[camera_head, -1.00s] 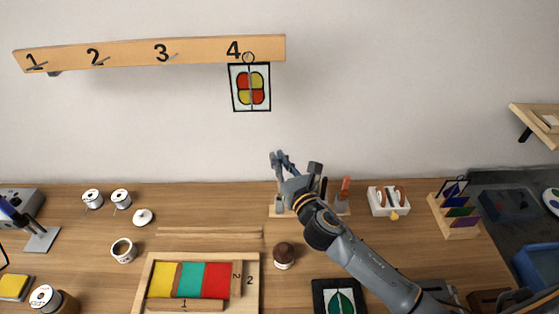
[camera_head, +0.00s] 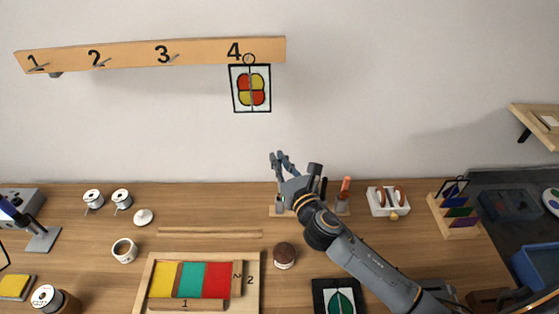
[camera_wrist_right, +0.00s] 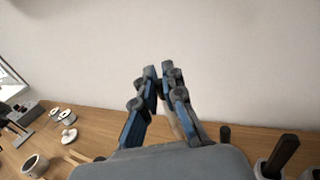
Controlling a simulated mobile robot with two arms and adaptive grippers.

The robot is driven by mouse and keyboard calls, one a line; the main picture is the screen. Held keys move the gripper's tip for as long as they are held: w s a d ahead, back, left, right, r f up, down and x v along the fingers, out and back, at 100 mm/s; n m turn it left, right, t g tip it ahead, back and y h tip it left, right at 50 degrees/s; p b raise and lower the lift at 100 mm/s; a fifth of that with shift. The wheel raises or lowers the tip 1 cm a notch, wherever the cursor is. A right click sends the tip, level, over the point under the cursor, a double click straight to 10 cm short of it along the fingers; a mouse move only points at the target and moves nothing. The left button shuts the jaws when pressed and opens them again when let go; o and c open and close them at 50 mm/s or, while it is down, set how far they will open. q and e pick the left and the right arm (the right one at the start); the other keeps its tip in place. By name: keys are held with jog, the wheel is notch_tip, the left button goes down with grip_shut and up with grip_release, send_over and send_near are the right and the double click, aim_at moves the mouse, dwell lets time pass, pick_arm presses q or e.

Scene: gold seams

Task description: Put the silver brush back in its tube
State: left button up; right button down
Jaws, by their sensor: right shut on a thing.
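My right gripper (camera_head: 280,157) is above the left end of the tool rack (camera_head: 276,211) at the back of the table, its fingers pointing up and left. In the right wrist view its fingers (camera_wrist_right: 159,72) are close together around a slim pale thing (camera_wrist_right: 172,121), which appears to be the silver brush; most of it is hidden by the fingers and palm. A short tube (camera_head: 281,203) shows below the gripper at the rack's left end; whether this is the brush's tube I cannot tell. My left gripper is not in view.
Dark-handled (camera_head: 323,187) and orange-handled (camera_head: 345,186) tools stand in the rack just right of my gripper. A brown-topped jar (camera_head: 284,252) stands in front. A white holder (camera_head: 389,208) is to the right. Wood strips (camera_head: 210,232) lie to the left.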

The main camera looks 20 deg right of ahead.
jog(key=shift+f, duration=0.2)
dwell(0.5)
jog(key=shift+f+b, duration=0.35)
jog(key=shift+b, duration=0.05)
jog(key=shift+f, duration=0.1)
dwell(0.5)
jog(key=shift+f+b, duration=2.2)
jog(key=shift+f, duration=0.7)
dwell(0.9)
jog(key=c, duration=0.9)
grip_release()
jog(key=shift+r, duration=0.1)
